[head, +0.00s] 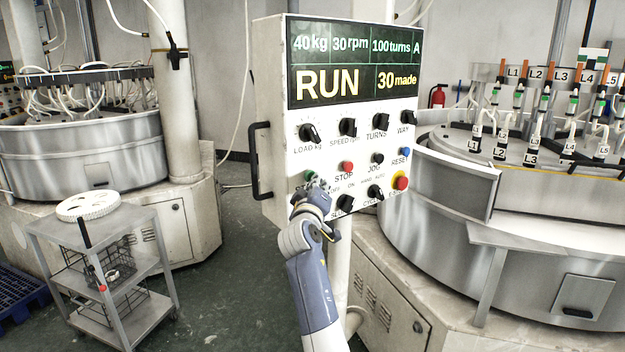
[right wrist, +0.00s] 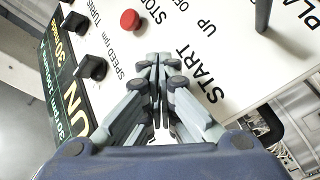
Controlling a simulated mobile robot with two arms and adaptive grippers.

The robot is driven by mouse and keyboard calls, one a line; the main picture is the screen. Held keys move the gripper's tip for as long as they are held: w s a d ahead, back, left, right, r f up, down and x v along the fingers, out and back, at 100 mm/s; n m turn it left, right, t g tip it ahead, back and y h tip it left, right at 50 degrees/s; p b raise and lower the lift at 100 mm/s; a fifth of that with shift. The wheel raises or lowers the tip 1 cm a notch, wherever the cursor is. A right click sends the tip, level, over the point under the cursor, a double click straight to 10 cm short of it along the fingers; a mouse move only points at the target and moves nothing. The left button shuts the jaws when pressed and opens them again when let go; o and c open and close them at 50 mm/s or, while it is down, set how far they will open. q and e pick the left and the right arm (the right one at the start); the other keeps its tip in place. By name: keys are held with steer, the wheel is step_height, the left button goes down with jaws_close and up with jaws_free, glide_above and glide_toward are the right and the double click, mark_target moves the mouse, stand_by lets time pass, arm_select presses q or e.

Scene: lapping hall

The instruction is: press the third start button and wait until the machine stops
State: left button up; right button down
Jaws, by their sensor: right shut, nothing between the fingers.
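The control panel (head: 270,75) stands in the middle of the head view. Its display (head: 352,62) reads 40 kg, 30 rpm, 100 turns, A, RUN and 30 made. The green start button (head: 310,175) shows partly at the panel's lower left, next to my right fingertips. My right gripper (head: 319,185) is shut and empty, its tips at the panel face by this button. In the right wrist view the shut fingers (right wrist: 164,62) point at the panel beside the word START. They hide the button there, so I cannot tell whether they touch it. My left gripper is out of view.
A red stop button (head: 347,167), black knobs (head: 309,133) and a red emergency button on yellow (head: 401,183) are close by. A black handle (head: 261,160) is on the panel's left edge. Round lapping machines (head: 80,158) stand either side; a trolley (head: 150,212) is at left.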

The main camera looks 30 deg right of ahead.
steer(key=shift+w, duration=0.1)
steer(key=shift+s, duration=0.2)
steer(key=shift+s+p, duration=0.55)
steer(key=shift+s, duration=0.15)
steer(key=shift+s+d+p, duration=0.1)
steer(key=shift+s+p, duration=0.4)
steer(key=shift+p, duration=0.05)
steer(key=s+p, duration=0.2)
steer(key=s, duration=0.2)
steer(key=shift+d, duration=0.2)
stand_by(0.7)
